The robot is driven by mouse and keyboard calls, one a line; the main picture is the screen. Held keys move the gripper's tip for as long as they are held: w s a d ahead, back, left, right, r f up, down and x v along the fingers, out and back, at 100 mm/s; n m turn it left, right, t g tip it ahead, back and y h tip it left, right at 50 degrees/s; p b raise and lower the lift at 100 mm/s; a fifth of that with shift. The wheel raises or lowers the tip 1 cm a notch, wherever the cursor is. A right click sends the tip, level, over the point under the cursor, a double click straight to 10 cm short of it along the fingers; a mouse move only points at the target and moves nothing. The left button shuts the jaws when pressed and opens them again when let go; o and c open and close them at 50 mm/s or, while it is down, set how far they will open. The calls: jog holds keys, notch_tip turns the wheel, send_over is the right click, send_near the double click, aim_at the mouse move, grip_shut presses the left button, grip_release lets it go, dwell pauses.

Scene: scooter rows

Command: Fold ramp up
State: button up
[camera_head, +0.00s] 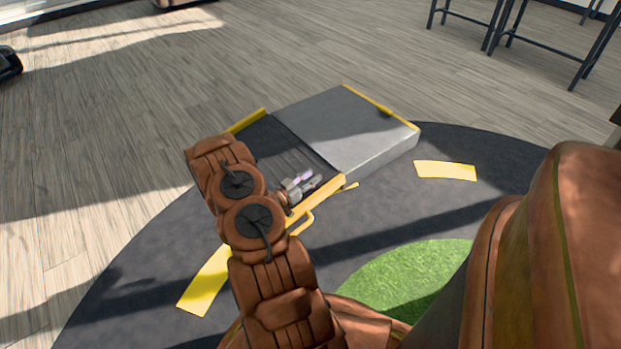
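The ramp (283,146) is a dark ribbed panel with yellow side edges. It lies low and sloping against the left side of a grey box-like platform (335,118). A yellow bar handle (305,224) sticks out at the ramp's near edge. My arm reaches from the bottom of the head view and covers the ramp's lower left part. My gripper (312,182) is over the near end of the ramp, just beside its near yellow edge. Its fingers are small and partly hidden by the wrist. I cannot tell whether they touch the ramp or are open.
A round dark mat (390,212) with yellow marks and a green patch (410,283) lies under the platform. Black-legged stools (490,35) stand at the upper right.

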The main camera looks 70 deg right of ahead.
grip_shut()
dwell(0.5)
jog(key=shift+o, duration=1.4)
grip_release()
jog(key=v, duration=1.2)
